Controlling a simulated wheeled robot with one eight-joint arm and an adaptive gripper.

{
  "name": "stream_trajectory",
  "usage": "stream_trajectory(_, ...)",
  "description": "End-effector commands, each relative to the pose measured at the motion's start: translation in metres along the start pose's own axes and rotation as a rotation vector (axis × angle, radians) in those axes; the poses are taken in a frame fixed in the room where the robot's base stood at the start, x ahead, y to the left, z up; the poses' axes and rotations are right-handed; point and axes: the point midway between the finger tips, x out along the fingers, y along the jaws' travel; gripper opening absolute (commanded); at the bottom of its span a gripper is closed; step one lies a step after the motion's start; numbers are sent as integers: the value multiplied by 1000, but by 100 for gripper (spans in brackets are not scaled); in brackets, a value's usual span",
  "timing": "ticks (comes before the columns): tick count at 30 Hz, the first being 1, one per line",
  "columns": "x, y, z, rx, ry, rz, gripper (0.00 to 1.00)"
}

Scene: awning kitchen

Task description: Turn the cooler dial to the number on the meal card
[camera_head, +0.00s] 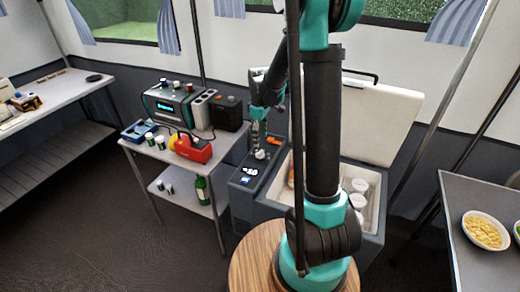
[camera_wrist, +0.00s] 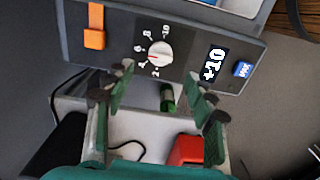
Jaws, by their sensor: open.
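The cooler dial (camera_wrist: 160,54) is a white round knob on a dark panel, ringed by even numbers from 2 to 10. A small red mark shows on its left side; the exact number it points at is hard to tell. The display (camera_wrist: 213,64) beside it reads +10. My gripper (camera_wrist: 158,76) is open, its two fingers apart just below the dial in the wrist view, with nothing between them. In the head view my gripper (camera_head: 259,136) hangs over the control panel of the cooler (camera_head: 236,207). I cannot make out a meal card.
An orange latch (camera_wrist: 95,38) and a blue button (camera_wrist: 243,69) flank the dial panel. The cooler lid (camera_head: 378,115) stands open, with white-lidded containers (camera_head: 358,200) inside. A small table (camera_head: 165,152) with a red device (camera_head: 193,150) stands left. Bowls of food (camera_head: 485,231) sit right.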

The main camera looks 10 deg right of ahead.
Motion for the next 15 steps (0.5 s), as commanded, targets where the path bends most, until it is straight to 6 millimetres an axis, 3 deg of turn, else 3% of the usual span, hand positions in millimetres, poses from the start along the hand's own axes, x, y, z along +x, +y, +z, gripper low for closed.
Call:
stream_trajectory(6, 40, 0, 0, 0, 0, 0, 55)
stream_trajectory(15, 65, 0, 0, 1, 0, 0, 55)
